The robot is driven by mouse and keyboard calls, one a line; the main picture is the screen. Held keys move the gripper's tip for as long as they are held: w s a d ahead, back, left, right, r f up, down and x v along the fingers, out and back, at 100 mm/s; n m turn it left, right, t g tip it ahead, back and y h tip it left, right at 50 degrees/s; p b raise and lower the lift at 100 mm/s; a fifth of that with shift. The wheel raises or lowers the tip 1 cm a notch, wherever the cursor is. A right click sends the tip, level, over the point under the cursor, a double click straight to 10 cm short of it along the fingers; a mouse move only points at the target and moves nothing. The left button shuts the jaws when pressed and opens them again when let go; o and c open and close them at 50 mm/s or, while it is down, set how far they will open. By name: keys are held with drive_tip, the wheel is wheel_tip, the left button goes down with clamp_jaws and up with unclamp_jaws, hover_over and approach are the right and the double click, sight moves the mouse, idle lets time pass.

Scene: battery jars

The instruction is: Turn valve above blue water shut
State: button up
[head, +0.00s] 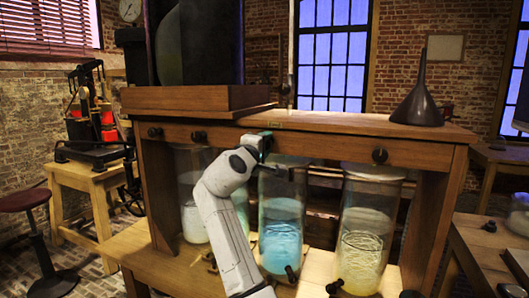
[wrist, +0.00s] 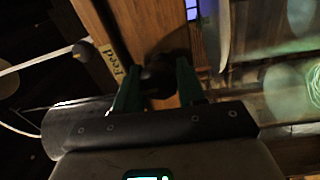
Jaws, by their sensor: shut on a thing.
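The jar with blue water (head: 281,245) stands under the wooden beam (head: 330,145), in the middle of the head view. My gripper (wrist: 157,80) is up at the beam above this jar, and my arm hides the valve there in the head view. In the wrist view a dark round valve knob (wrist: 165,72) sits between my two green fingers, which are shut on it. The knob's turn angle cannot be read.
Other dark valve knobs sit along the beam, one on the right (head: 380,155) and one on the left (head: 198,136). A yellow-bottomed jar (head: 362,265) stands right of the blue one. A dark funnel (head: 418,100) stands on the top board. A "Feed" label (wrist: 113,62) is beside the knob.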

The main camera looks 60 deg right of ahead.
drive_tip(key=shift+f+m+b, duration=0.1)
drive_tip(key=shift+m+b, duration=0.2)
drive_tip(key=shift+m, duration=0.2)
drive_tip(key=o, duration=1.1)
drive_tip(key=shift+c, duration=0.2)
drive_tip(key=shift+r+p, duration=0.2)
drive_tip(key=shift+p, duration=0.15)
